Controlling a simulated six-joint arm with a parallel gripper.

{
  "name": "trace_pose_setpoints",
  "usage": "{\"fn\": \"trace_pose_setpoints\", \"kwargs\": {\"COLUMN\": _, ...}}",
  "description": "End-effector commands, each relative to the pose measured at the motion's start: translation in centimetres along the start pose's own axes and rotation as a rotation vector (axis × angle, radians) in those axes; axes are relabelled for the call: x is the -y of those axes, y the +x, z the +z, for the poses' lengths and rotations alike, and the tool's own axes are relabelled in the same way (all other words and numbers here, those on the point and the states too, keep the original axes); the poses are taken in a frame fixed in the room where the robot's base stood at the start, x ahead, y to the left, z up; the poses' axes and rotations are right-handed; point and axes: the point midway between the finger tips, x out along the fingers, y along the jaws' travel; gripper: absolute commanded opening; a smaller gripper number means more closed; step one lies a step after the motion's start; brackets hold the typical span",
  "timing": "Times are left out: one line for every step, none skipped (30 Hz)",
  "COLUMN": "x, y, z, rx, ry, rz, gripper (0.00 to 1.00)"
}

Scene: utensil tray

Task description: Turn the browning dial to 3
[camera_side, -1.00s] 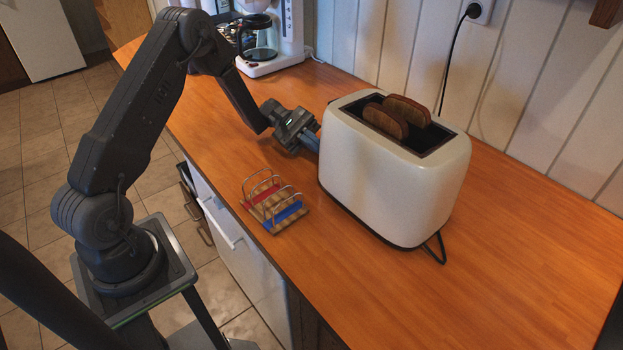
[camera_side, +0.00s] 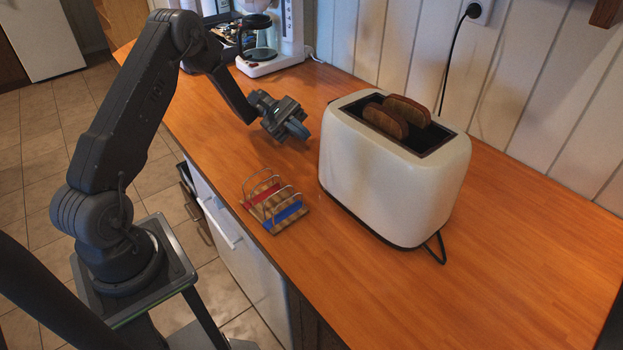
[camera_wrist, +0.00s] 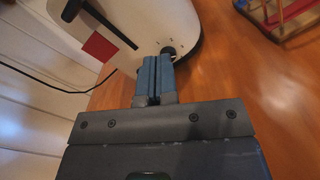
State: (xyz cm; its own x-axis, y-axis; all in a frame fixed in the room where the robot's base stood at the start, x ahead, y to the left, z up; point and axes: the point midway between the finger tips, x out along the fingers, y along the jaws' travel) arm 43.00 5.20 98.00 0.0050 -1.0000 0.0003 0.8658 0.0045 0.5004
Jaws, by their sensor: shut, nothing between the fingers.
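The cream toaster (camera_side: 400,195) stands on the counter with two browned slices (camera_side: 395,115) in its top. Its end face, seen in the wrist view (camera_wrist: 150,20), has a black slot and a red patch (camera_wrist: 98,46). A small dark round part, apparently the browning dial (camera_wrist: 169,49), shows low on that face just beyond my fingertips; its setting cannot be read. My gripper (camera_side: 298,128) is shut and empty, a short gap from the toaster's left end in the side view. Its blue fingers (camera_wrist: 153,72) lie together in the wrist view.
A wire toast rack (camera_side: 273,205) with red and blue parts stands on the wooden counter in front of the toaster. A coffee maker (camera_side: 285,40) stands at the back left. A cord hangs from the wall socket (camera_side: 481,10). The counter right of the toaster is clear.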

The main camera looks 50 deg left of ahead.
Motion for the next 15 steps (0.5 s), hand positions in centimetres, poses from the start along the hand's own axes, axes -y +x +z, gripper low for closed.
{"fn": "trace_pose_setpoints", "kwargs": {"x": 0.01, "y": -0.52, "z": -0.05, "rx": -0.001, "ry": 0.000, "rz": 0.001, "gripper": 0.00}}
{"fn": "trace_pose_setpoints", "kwargs": {"x": 0.02, "y": -0.76, "z": -0.05, "rx": -0.001, "ry": 0.000, "rz": 0.001, "gripper": 0.00}}
{"fn": "trace_pose_setpoints", "kwargs": {"x": 0.04, "y": -1.01, "z": -0.04, "rx": -0.001, "ry": 0.000, "rz": 0.001, "gripper": 0.00}}
{"fn": "trace_pose_setpoints", "kwargs": {"x": 0.06, "y": -1.14, "z": -0.03, "rx": 0.000, "ry": -0.001, "rz": 0.000, "gripper": 0.00}}
{"fn": "trace_pose_setpoints", "kwargs": {"x": 0.07, "y": -1.22, "z": -0.03, "rx": 0.000, "ry": -0.001, "rz": 0.000, "gripper": 0.00}}
{"fn": "trace_pose_setpoints", "kwargs": {"x": 0.07, "y": -1.29, "z": -0.02, "rx": 0.000, "ry": -0.001, "rz": -0.001, "gripper": 0.00}}
{"fn": "trace_pose_setpoints", "kwargs": {"x": 0.07, "y": -1.30, "z": -0.01, "rx": 0.001, "ry": -0.001, "rz": -0.001, "gripper": 0.00}}
{"fn": "trace_pose_setpoints", "kwargs": {"x": 0.07, "y": -1.30, "z": -0.01, "rx": 0.001, "ry": -0.001, "rz": -0.001, "gripper": 0.00}}
{"fn": "trace_pose_setpoints", "kwargs": {"x": 0.07, "y": -1.29, "z": -0.01, "rx": 0.001, "ry": -0.001, "rz": -0.001, "gripper": 0.00}}
{"fn": "trace_pose_setpoints", "kwargs": {"x": 0.06, "y": -1.29, "z": -0.01, "rx": 0.001, "ry": -0.001, "rz": -0.001, "gripper": 0.00}}
{"fn": "trace_pose_setpoints", "kwargs": {"x": 0.06, "y": -1.28, "z": -0.01, "rx": 0.001, "ry": -0.001, "rz": -0.001, "gripper": 0.00}}
{"fn": "trace_pose_setpoints", "kwargs": {"x": 0.06, "y": -1.28, "z": -0.01, "rx": 0.001, "ry": -0.001, "rz": -0.001, "gripper": 0.00}}
{"fn": "trace_pose_setpoints", "kwargs": {"x": 0.05, "y": -1.28, "z": 0.00, "rx": 0.000, "ry": -0.001, "rz": -0.001, "gripper": 0.00}}
{"fn": "trace_pose_setpoints", "kwargs": {"x": 0.04, "y": -1.27, "z": 0.01, "rx": 0.000, "ry": -0.001, "rz": -0.001, "gripper": 0.00}}
{"fn": "trace_pose_setpoints", "kwargs": {"x": 0.00, "y": -1.27, "z": 0.08, "rx": 0.000, "ry": 0.000, "rz": -0.001, "gripper": 0.00}}
